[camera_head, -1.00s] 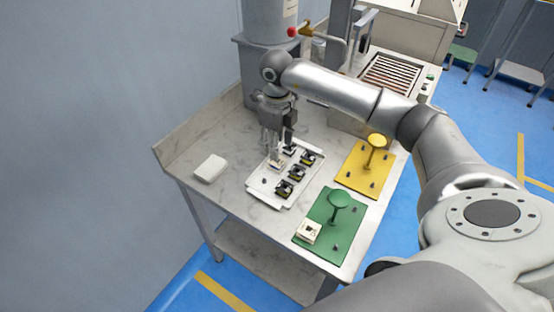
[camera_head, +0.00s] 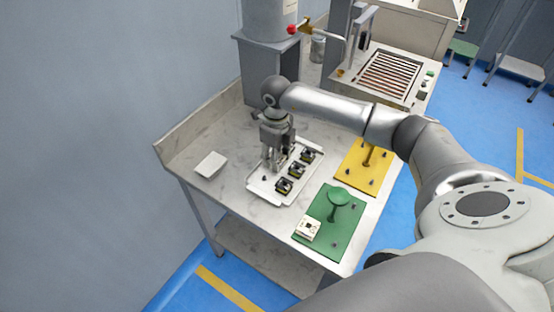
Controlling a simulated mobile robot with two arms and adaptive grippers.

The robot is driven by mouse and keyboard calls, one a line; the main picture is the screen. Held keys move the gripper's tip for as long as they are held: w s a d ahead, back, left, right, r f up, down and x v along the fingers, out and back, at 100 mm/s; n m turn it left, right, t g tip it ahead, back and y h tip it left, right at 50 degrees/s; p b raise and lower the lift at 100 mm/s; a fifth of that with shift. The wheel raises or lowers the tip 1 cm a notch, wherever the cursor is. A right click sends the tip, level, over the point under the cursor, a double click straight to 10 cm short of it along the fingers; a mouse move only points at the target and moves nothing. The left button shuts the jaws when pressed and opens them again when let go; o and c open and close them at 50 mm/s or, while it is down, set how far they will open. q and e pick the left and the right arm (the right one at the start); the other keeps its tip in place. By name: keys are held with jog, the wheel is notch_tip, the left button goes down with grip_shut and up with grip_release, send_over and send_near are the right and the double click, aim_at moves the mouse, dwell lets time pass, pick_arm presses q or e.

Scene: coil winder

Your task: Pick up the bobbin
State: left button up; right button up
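A white tray (camera_head: 256,189) lies on the marbled table. Three small dark pieces with yellowish edges, probably bobbins, sit in a slanting row on it: a far one (camera_head: 307,156), a middle one (camera_head: 296,170) and a near one (camera_head: 284,186). My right gripper (camera_head: 273,168) points down over the left part of the tray, left of this row. Its fingers look close together, but whether they are shut or hold something is too small to tell. The gripper hides the tray beneath it. My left gripper is not in view.
A green plate (camera_head: 322,238) with a mushroom-shaped post carries a cream square piece (camera_head: 308,228). A yellow plate (camera_head: 353,178) with a post lies behind it, partly under my forearm. A white block (camera_head: 210,165) lies left of the tray. A slatted machine (camera_head: 388,78) stands behind.

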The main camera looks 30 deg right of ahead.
jog(key=shift+c, duration=1)
jog(key=shift+r, duration=0.45)
notch_tip(320, 180, up, 2)
jog(key=shift+w+r+b, duration=0.1)
jog(key=shift+b, duration=0.5)
jog(key=s+a+r+b, duration=0.1)
jog(key=s+a+r, duration=0.5)
jog(key=s+r, duration=0.4)
jog(key=s, duration=0.2)
jog(key=shift+s+a+b, duration=0.15)
jog(key=shift+s+b, duration=0.15)
jog(key=shift+s, duration=0.1)
